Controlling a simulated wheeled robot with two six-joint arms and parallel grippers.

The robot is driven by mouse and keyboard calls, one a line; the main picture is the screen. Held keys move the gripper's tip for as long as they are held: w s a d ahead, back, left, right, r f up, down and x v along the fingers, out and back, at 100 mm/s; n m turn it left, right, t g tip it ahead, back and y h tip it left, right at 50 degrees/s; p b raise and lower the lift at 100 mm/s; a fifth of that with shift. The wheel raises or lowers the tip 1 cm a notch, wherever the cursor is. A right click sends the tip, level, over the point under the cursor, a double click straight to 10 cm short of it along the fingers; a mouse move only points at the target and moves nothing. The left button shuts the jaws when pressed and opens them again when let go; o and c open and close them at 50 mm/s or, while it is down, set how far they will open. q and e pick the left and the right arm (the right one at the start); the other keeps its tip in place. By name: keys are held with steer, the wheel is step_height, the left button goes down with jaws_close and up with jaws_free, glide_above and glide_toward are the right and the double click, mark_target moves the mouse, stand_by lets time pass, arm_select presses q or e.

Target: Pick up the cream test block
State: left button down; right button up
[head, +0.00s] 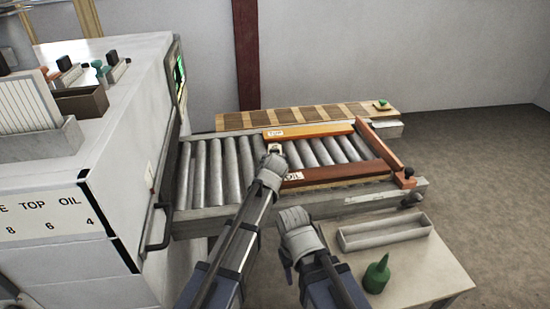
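A small cream piece (275,147), which looks like the test block, shows at the tip of my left gripper (273,156) over the conveyor rollers. The gripper and its wrist hide part of it, and I cannot tell whether the fingers are around it or only beside it. My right gripper (289,256) is in front of the conveyor, low near the side table's left end and away from the block. Its fingers point down and are too small and dark to tell open from shut.
Orange-brown rails (308,130) with TOP and OIL labels frame the rollers (216,170). A white machine (120,190) stands at left. The side table (440,268) holds a long grey tray (385,232) and a green bottle (377,275). A wooden strip (310,115) lies behind the conveyor.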

arm_select(q)
steer(key=shift+r, duration=0.15)
step_height(320, 180, up, 10)
steer(key=p, duration=1)
steer(key=shift+f, duration=0.2)
